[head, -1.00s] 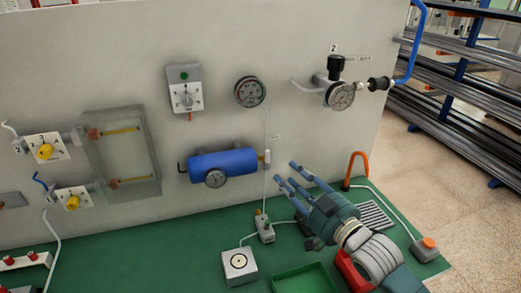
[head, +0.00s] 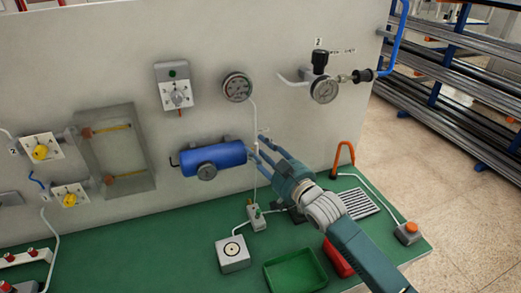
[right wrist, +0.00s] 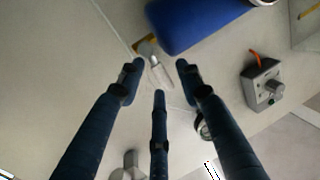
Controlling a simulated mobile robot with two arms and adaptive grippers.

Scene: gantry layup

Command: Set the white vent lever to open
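The blue tank (head: 214,158) is fixed to the grey panel, with a round gauge below it. The white vent lever (right wrist: 159,72) shows in the right wrist view beside a brass fitting (right wrist: 146,46) at the tank's end. My right gripper (right wrist: 158,78) has its three dark blue fingers spread, with the lever seen between the fingertips. Contact with the lever cannot be told. In the head view my right gripper (head: 259,149) is at the tank's right end, and its fingers largely hide the lever. My left gripper is not in view.
A gauge (head: 237,87) and a grey switch box (head: 175,86) sit on the panel above the tank. Below, on the green bench, are a white box (head: 232,254), a green tray (head: 296,270) and a small valve block (head: 256,217). An orange hook (head: 343,158) stands to the right.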

